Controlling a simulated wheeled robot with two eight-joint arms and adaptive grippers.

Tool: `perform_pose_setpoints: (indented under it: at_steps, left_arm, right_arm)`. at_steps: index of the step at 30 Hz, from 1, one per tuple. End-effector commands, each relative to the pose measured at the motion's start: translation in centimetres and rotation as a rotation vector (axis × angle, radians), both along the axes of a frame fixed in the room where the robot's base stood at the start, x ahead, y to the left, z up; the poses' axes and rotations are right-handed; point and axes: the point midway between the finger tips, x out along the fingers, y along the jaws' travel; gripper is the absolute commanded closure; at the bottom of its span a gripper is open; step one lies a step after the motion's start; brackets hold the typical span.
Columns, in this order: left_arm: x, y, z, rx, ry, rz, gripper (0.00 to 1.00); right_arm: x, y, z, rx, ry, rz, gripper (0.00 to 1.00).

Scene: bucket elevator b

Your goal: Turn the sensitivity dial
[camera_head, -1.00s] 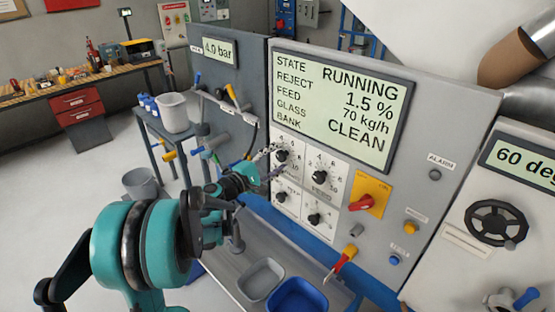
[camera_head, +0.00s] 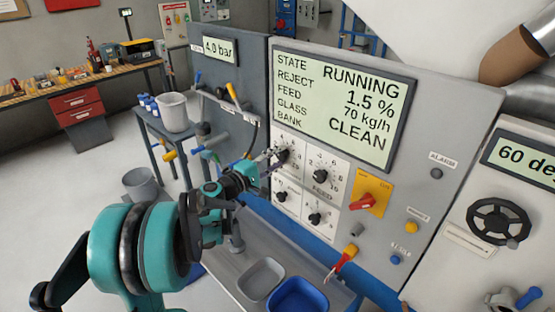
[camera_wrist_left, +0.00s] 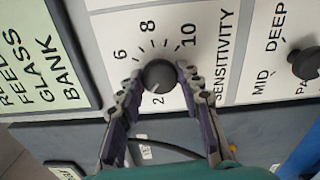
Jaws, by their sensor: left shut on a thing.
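The sensitivity dial (camera_wrist_left: 159,76) is a round dark knob on a white plate, with the word SENSITIVITY and numbers around it in the left wrist view. In the head view the dial (camera_head: 283,156) is the upper left knob of the panel, partly hidden by my gripper. My left gripper (camera_wrist_left: 158,80) is shut on the dial, with one finger on each side of it. It also shows in the head view (camera_head: 274,155), reaching in from the left. My right gripper is not in view.
The feed dial (camera_head: 320,176) is just right of it, with two smaller knobs below. A red switch on a yellow plate (camera_head: 369,192) is further right. The display (camera_head: 342,105) above reads RUNNING. Grey (camera_head: 261,280) and blue (camera_head: 298,297) trays sit below.

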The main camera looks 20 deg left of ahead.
Motion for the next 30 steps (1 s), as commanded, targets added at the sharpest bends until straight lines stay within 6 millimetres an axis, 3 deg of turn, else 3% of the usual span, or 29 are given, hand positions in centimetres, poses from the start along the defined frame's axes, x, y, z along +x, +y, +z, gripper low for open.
perform_pose_setpoints:
  at_steps: [15,30]
  left_arm:
    - [0.0,-0.1,-0.1,0.366,-0.126,-0.001,0.94]
    - [-0.1,-0.1,-0.1,0.497,-0.172,-0.002,0.94]
  right_arm:
    - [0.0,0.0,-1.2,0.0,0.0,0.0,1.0]
    - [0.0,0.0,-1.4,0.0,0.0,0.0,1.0]
